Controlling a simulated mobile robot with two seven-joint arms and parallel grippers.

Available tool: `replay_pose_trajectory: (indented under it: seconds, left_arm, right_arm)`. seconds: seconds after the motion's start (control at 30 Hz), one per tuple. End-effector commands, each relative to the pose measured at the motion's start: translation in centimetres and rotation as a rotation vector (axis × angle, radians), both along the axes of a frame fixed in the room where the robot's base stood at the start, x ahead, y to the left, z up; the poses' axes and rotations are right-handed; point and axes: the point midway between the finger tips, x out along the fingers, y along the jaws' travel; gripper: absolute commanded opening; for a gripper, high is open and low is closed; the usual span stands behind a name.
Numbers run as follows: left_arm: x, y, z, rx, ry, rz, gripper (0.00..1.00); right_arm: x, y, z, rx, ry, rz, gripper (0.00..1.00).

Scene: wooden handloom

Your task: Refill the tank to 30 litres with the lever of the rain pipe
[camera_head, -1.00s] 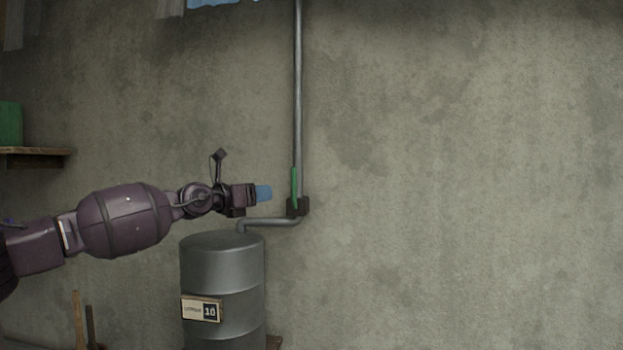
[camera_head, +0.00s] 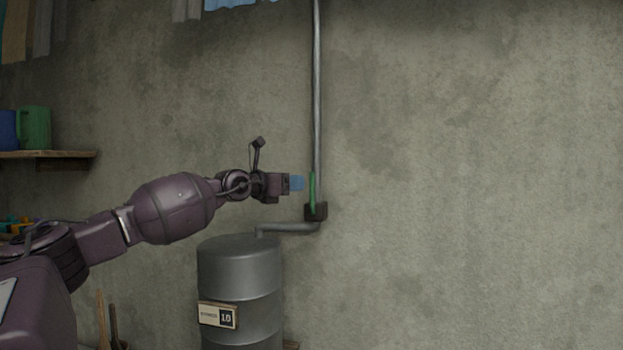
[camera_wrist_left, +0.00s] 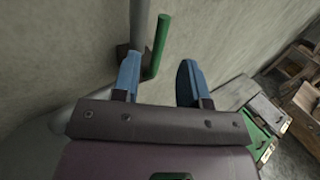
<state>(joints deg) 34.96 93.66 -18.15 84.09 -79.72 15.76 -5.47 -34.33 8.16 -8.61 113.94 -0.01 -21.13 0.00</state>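The green lever (camera_head: 312,190) stands upright on a dark valve block (camera_head: 316,212) on the grey rain pipe (camera_head: 317,90). A bent pipe leads from the valve to the top of the grey tank (camera_head: 240,270), whose label (camera_head: 218,316) reads 10. My left gripper (camera_head: 299,183) is just left of the lever in the head view. In the left wrist view, its two blue fingers (camera_wrist_left: 158,82) are apart, with the lever (camera_wrist_left: 158,45) ahead of the gap, nearer the left finger. I cannot tell whether they touch. My right gripper is not in view.
A shelf (camera_head: 50,155) with a green jug (camera_head: 36,128) and a blue one is on the left wall. Wooden handles (camera_head: 102,320) stand left of the tank. The wall right of the pipe is clear. The wrist view shows crates (camera_wrist_left: 258,118) at right.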

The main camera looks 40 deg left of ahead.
Motion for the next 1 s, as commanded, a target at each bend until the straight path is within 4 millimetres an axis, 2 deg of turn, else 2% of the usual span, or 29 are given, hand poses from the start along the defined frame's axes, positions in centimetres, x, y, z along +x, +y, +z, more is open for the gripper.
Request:
replay_pose_trajectory:
  seconds: [0.23,0.5,0.7,1.0]
  left_arm:
    - [2.8,-0.4,0.3,-0.005,-0.002,-0.003,0.4]
    - [5.8,-0.6,0.2,-0.003,-0.001,-0.001,0.4]
    - [7.0,-0.7,0.1,0.0,0.0,-0.002,0.4]
    - [7.2,-0.7,0.0,0.0,0.001,-0.001,0.4]
  right_arm:
    - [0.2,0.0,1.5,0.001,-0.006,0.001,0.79]
    - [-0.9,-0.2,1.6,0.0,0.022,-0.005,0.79]
    - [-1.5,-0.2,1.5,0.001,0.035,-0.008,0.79]
    - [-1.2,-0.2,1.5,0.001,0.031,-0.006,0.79]
